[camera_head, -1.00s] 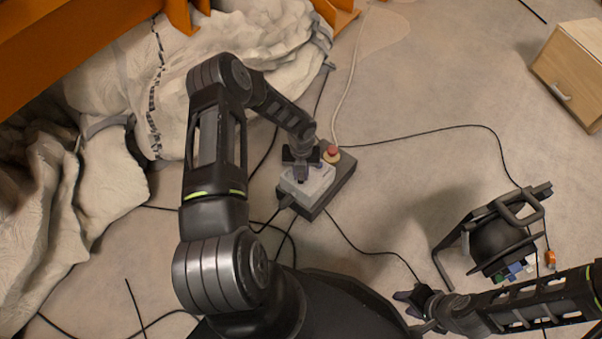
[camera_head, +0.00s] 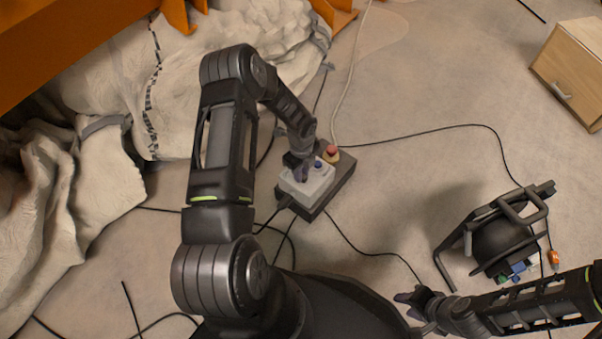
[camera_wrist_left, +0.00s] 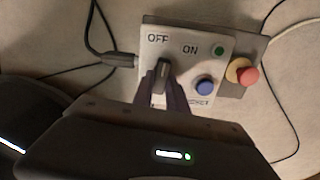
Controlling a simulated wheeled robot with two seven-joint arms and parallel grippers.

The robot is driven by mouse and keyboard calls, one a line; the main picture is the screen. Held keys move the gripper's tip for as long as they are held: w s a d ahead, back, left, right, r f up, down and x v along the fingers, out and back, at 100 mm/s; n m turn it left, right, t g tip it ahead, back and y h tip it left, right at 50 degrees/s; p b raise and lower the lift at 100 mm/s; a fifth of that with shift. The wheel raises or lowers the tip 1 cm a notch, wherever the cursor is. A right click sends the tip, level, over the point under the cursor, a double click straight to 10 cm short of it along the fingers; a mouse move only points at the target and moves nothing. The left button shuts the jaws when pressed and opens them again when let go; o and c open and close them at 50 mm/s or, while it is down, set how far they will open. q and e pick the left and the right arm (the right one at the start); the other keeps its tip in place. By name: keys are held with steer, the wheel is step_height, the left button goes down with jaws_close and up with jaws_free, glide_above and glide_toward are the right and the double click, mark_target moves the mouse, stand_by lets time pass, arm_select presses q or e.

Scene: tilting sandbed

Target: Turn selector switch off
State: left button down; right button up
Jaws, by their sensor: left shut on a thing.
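The selector switch (camera_wrist_left: 163,70) is a dark knob on a light grey control box (camera_wrist_left: 223,45), below the OFF label and left of the ON label. Its tip points up, close to OFF in the left wrist view. My left gripper (camera_wrist_left: 164,80) is shut on the knob, one finger on each side. The head view also shows the box (camera_head: 318,182) on the floor, with my left gripper (camera_head: 300,172) over its upper left part and hiding the knob. My right gripper (camera_head: 412,300) is away from the box at lower right; its finger opening is too small to judge.
Cables cross the floor. A black-framed device (camera_head: 497,240) and a wooden cabinet (camera_head: 575,70) stand at right. Pale sacks lie at left.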

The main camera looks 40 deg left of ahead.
arm_select(q)
steer(key=shift+n, duration=0.6)
steer(key=c, duration=1.3)
jaws_free()
step_height(320, 180, up, 8)
steer(key=p, duration=0.2)
steer(key=shift+p, duration=0.3)
steer(key=shift+f, duration=0.1)
steer(key=shift+w+n, duration=0.1)
steer(key=shift+n, duration=0.2)
